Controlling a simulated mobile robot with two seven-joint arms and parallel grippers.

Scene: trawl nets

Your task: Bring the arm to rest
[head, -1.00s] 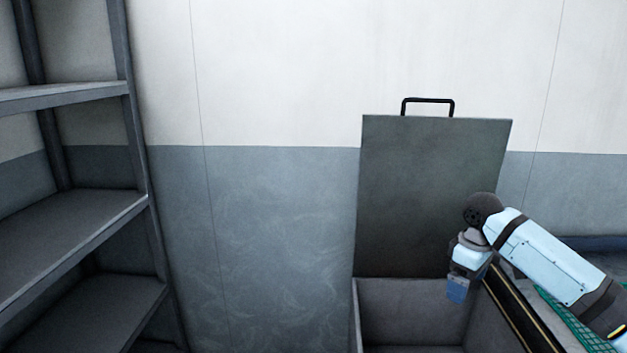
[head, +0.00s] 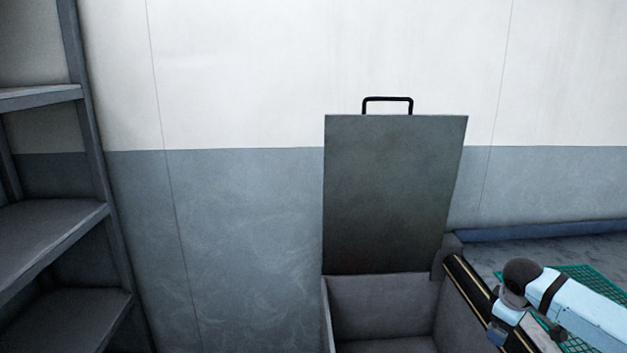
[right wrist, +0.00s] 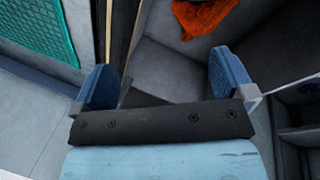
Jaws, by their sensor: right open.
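My right gripper (head: 497,337) is at the lower right of the head view, beside the right side of an open grey box (head: 375,300). In the right wrist view my right gripper (right wrist: 164,82) has its two blue fingers wide apart with nothing between them. The light blue arm link behind it is mine. The box lid (head: 393,195) stands upright with a black handle (head: 388,99) on top. An orange crumpled thing (right wrist: 203,15) lies inside the box in the wrist view. My left gripper is not in view.
A dark strip with yellow lines (head: 472,287) runs along the box's right side. A green net (head: 598,282) lies to the right, partly behind my arm. Grey shelves (head: 55,225) stand at the left. The wall between shelves and box is clear.

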